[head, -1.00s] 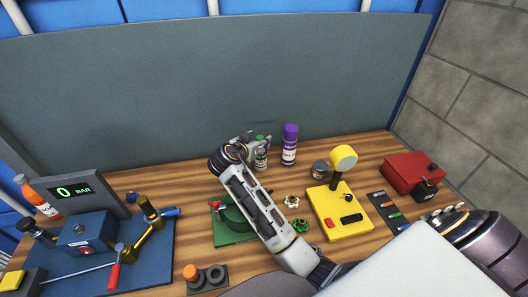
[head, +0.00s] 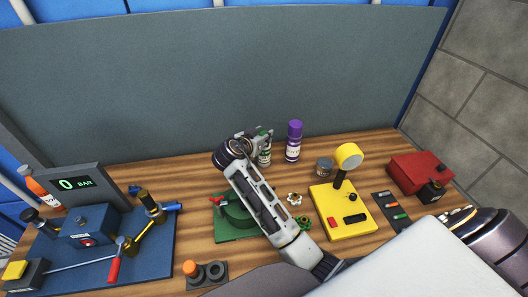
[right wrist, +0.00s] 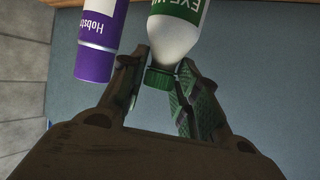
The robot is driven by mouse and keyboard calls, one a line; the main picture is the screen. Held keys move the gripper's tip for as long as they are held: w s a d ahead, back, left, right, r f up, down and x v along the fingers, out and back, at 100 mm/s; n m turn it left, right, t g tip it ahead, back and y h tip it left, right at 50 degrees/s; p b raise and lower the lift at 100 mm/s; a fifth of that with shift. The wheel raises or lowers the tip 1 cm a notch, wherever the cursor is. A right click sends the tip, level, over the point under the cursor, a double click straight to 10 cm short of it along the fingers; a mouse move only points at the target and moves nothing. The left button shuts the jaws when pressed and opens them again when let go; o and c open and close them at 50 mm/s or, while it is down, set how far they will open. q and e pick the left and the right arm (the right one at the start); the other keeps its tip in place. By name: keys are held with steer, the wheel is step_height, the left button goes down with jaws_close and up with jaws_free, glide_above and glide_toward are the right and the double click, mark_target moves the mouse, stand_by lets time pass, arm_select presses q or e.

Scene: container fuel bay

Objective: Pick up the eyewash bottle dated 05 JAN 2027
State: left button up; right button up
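A white eyewash bottle with a green label (right wrist: 183,22) and a green cap (right wrist: 160,79) shows in the right wrist view, upside down in the picture. "EYE WA" is readable; no date is legible. In the head view the bottle (head: 265,153) stands at the back of the wooden bench, partly hidden by my gripper. My right gripper (right wrist: 162,75) has a finger on each side of the cap and neck, with no clear gap; it appears shut on the cap. In the head view the right gripper (head: 260,138) is at the bottle's top. My left gripper is not in view.
A purple spray can (head: 293,142) stands close right of the bottle, also in the right wrist view (right wrist: 99,45). A grey jar (head: 324,167), yellow device (head: 345,222), green fixture (head: 232,222) and blue pump rig (head: 88,226) stand around. A grey panel (head: 200,80) rises behind.

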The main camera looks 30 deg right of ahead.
jaws_close()
steer(key=shift+r, duration=0.1)
steer(key=shift+r+b, duration=0.7)
steer(key=shift+r, duration=4.25)
